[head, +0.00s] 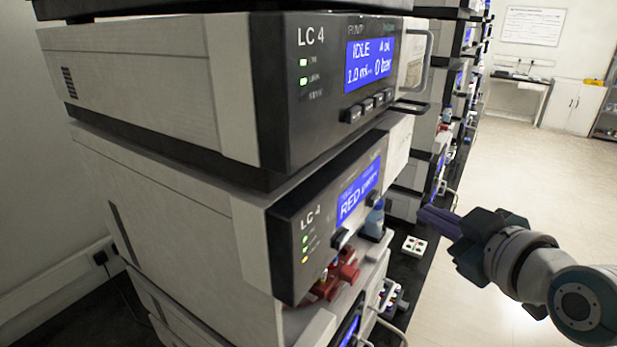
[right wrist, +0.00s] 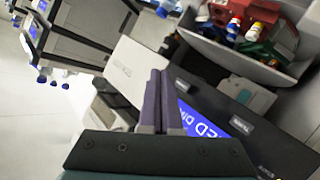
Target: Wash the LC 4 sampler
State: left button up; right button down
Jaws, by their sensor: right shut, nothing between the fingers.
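The LC 4 sampler (head: 325,235) is the lower dark-fronted unit marked LC 4 in the head view. Two grey buttons (head: 341,238) sit below the display. My right gripper (head: 426,213) is shut and empty, to the right of the sampler front and apart from it in the head view. In the right wrist view its purple fingers (right wrist: 160,85) lie together in front of the sampler panel (right wrist: 245,125) and cover part of the display (right wrist: 203,124). My left gripper is not in view.
The LC 4 pump (head: 320,90) above reads IDLE and 0 bar; a handle (head: 428,62) juts from its right side. More stacks stand behind. The floor (head: 500,180) at right is clear.

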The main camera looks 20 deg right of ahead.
aim_at(375, 199)
jog(key=shift+w+a, duration=1.5)
jog(key=shift+w, duration=0.3)
dwell(0.6)
jog(key=shift+w+a, duration=0.1)
jog(key=shift+w+a, duration=0.2)
dwell(0.5)
